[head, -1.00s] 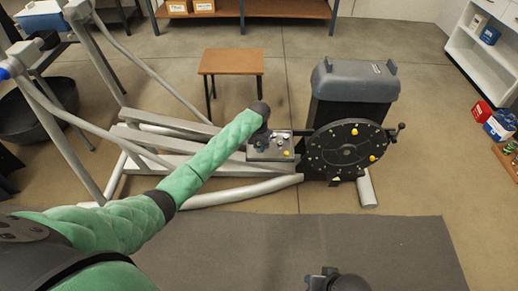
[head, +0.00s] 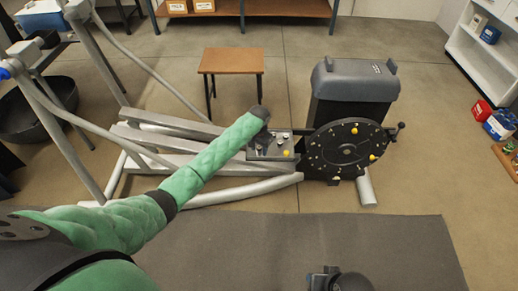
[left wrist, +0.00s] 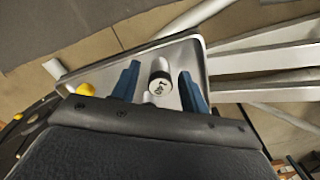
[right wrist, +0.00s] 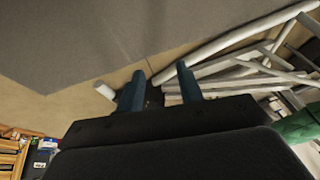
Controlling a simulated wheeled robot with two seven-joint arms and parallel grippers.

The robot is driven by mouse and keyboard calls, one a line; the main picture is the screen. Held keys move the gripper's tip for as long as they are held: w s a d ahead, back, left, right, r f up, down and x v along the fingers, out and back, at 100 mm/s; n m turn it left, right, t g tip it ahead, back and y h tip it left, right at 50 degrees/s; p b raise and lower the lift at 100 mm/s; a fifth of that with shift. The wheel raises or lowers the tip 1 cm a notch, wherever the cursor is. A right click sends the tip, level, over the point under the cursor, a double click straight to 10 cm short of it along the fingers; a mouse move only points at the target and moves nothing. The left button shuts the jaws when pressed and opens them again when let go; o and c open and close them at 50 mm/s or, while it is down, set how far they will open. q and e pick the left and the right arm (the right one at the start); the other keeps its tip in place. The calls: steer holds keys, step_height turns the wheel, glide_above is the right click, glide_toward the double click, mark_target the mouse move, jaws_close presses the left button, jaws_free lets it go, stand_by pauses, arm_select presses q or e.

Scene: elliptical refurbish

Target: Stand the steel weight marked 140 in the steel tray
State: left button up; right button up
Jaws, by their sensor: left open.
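The steel weight marked 140 (left wrist: 160,80) is a short cylinder with a pale marked top. It appears upright in the steel tray (left wrist: 190,50), between the blue fingers of my left gripper (left wrist: 160,72), which are open with gaps on both sides. In the head view the tray (head: 256,155) sits beside the black disc, holding small pale pieces and a yellow-topped one; my left gripper (head: 261,138) is over its left part. My right gripper (right wrist: 160,80) is open and empty, far from the tray; it shows at the bottom of the head view (head: 324,272).
The elliptical machine's black disc (head: 345,150) and grey housing (head: 355,80) stand right of the tray. Its silver rails (head: 150,145) run left. A small wooden table (head: 231,62) is behind.

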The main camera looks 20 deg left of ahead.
mark_target(259, 147)
arm_select(q)
step_height(259, 147, up, 11)
steer(key=s+d+f+h, duration=0.1)
steer(key=s+d+f, duration=0.25)
steer(key=s, duration=0.45)
steer(key=s+d+f+m+t+b, duration=0.1)
steer(key=s+d+f, duration=0.2)
steer(key=s+d, duration=0.35)
steer(key=s+d+f+h, duration=0.1)
steer(key=s+d+f, duration=0.25)
steer(key=s, duration=0.65)
steer(key=s+d+r+t, duration=0.1)
steer(key=s+r, duration=0.2)
steer(key=s, duration=0.8)
steer(key=s+r+n+t+h, duration=0.1)
steer(key=s+r, duration=0.2)
steer(key=s, duration=0.9)
steer(key=shift+s+d+t, duration=0.25)
steer(key=shift+d+t, duration=0.05)
steer(key=shift+d, duration=0.05)
arm_select(e)
steer(key=shift+w+a+f, duration=0.25)
steer(key=shift+a+f, duration=0.45)
